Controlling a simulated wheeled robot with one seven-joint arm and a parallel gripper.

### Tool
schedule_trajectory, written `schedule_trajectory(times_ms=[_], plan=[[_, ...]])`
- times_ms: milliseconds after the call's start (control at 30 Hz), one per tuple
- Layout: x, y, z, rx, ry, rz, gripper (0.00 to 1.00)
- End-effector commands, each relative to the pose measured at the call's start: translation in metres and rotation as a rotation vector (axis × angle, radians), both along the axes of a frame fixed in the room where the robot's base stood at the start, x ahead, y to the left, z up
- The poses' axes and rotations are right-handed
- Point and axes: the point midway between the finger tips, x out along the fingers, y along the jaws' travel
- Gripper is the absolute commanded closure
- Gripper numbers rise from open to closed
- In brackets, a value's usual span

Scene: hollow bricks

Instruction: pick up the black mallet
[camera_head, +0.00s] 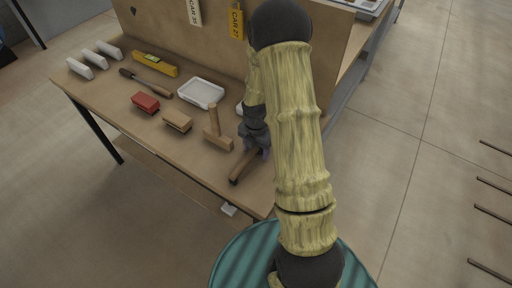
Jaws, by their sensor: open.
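A brown, stick-like piece with a dark end (242,168) lies near the front edge of the wooden workbench (185,143), right under my gripper. It looks like part of the black mallet, but my gripper and arm hide the rest, so I cannot tell its full shape. My gripper (259,152) is open and points down at the hidden end of this piece. I cannot tell whether the fingers touch it or stand around it.
A wooden mallet (217,137) lies just left of my gripper. Further left are a tan brush (177,121), a red block (145,102), a white tray (201,93), a yellow level (155,65) and a file (145,84). An upright board (190,35) stands behind.

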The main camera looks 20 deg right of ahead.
Motion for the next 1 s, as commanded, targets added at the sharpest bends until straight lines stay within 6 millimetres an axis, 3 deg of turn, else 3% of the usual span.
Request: schedule_trajectory(times_ms=[467,767,800,1000], plan=[[0.0004,0.0001,0.0004,0.001,-0.001,0.0,0.39],[0.0004,0.0001,0.0004,0.0,-0.001,0.0,0.96],[0.0004,0.0001,0.0004,0.0,-0.001,0.0,1.0],[0.0008,-0.0001,0.0009,0.0,-0.002,0.0,1.0]])
